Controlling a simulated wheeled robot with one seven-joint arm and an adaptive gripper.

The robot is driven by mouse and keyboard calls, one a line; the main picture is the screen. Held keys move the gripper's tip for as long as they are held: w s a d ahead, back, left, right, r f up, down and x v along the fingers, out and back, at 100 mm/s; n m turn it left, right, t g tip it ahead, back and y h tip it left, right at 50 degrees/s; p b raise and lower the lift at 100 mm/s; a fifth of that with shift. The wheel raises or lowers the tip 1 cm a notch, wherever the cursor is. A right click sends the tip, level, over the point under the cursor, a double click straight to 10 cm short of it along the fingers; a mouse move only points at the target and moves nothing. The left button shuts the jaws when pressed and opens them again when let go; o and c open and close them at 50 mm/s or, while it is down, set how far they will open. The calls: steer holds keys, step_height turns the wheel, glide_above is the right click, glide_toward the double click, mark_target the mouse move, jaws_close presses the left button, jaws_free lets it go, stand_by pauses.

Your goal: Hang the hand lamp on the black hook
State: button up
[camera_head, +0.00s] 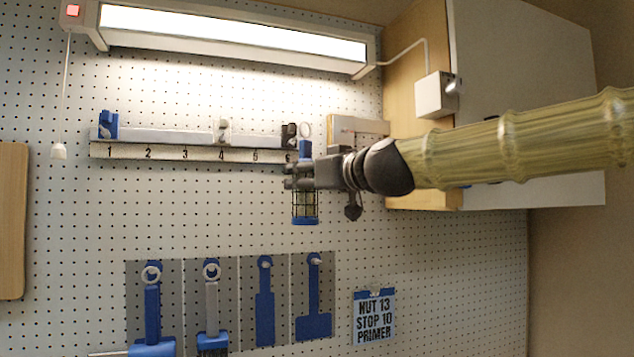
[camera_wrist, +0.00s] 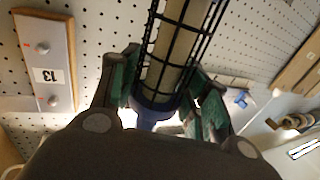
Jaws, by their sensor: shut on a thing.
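The hand lamp (camera_head: 305,209) has a caged body with a blue bottom cap, a blue handle and a pale ring on top. It hangs about upright in my gripper (camera_head: 296,176), which is shut on it. In the wrist view its cage (camera_wrist: 180,45) and blue collar lie between the green finger pads of my gripper (camera_wrist: 165,88). The black hook (camera_head: 289,132) is at the right end of the numbered rail. The ring shows just right of the hook in the head view; I cannot tell the depth gap or whether they touch.
The rail (camera_head: 180,152) also bears a blue hook (camera_head: 108,124) and a pale hook (camera_head: 222,128). A wooden cabinet (camera_head: 420,90) stands right of it, behind my arm. Tools hang below on a grey panel (camera_head: 170,275), beside a sign (camera_head: 375,320). A lit lamp (camera_head: 230,35) is above.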

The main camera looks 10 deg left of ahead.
steer(key=shift+w+r, duration=0.1)
steer(key=shift+w, duration=0.15)
steer(key=shift+s+a+r, duration=0.15)
steer(key=shift+r, duration=0.05)
steer(key=shift+w+a+f, duration=0.1)
steer(key=shift+w+a, duration=0.05)
steer(key=shift+w, duration=0.25)
steer(key=shift+w+a+f, duration=0.1)
steer(key=shift+w+a, duration=0.05)
steer(key=shift+w, duration=0.25)
steer(key=shift+w+a+p, duration=0.25)
steer(key=shift+p, duration=0.1)
steer(key=shift+w+a+f+p, duration=0.2)
steer(key=shift+w+a, duration=0.35)
steer(key=shift+w, duration=0.25)
steer(key=shift+w+a+f+p, duration=0.15)
steer(key=shift+w+a, duration=0.4)
steer(key=shift+w, duration=0.3)
steer(key=shift+w+a+f+p, duration=0.2)
steer(key=shift+w+a, duration=0.35)
steer(key=shift+w, duration=0.25)
steer(key=shift+w+a, duration=0.1)
steer(key=shift+w, duration=0.05)
steer(key=o, duration=1.3)
